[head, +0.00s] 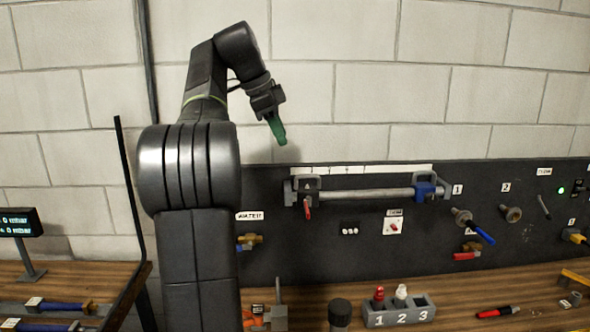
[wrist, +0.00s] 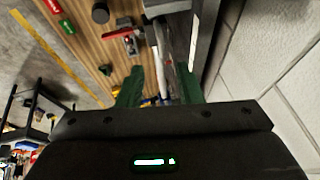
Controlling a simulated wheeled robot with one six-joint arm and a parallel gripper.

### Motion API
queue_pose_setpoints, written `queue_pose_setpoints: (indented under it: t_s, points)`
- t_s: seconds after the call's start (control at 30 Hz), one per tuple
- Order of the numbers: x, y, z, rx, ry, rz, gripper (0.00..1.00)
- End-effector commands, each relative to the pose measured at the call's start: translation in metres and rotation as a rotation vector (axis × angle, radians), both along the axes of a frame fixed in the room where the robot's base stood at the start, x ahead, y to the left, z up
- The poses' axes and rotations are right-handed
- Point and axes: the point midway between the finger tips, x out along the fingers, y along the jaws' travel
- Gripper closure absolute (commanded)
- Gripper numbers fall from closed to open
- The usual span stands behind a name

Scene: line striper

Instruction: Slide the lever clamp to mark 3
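The lever clamp (head: 306,187) is a dark block with a red lever hanging below it. It sits near the left end of a horizontal grey rail (head: 370,194) on the dark panel. A pale mark strip (head: 370,170) runs above the rail; its marks are too small to read. A blue block (head: 425,191) is at the rail's right end. My gripper (head: 278,132) hangs above and left of the clamp, apart from it. The wrist view shows its two green fingers (wrist: 160,88) spread with an empty gap.
Valves with blue (head: 483,234) and red (head: 466,256) handles are on the panel's right. On the bench below stand a numbered holder (head: 398,314) and a dark cylinder (head: 340,313). The wall above the panel is clear.

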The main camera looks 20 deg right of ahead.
Motion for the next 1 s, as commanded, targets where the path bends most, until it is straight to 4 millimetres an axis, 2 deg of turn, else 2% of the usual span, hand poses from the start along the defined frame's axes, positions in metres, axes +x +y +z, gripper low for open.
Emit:
queue_pose_setpoints:
  t_s: [0.03, 0.2, 0.5, 0.7, 0.97, 1.0]
  points:
    - [0.0, -0.005, -0.012, 0.0, 0.004, -0.002, 0.68]
    - [0.003, -0.021, -0.046, 0.001, 0.004, -0.001, 0.68]
    - [0.007, -0.041, -0.09, 0.001, 0.001, 0.002, 0.68]
    - [0.008, -0.045, -0.1, 0.001, 0.001, 0.002, 0.68]
    - [0.009, -0.046, -0.101, 0.0, 0.0, 0.003, 0.68]
    - [0.009, -0.046, -0.101, 0.0, 0.0, 0.003, 0.75]
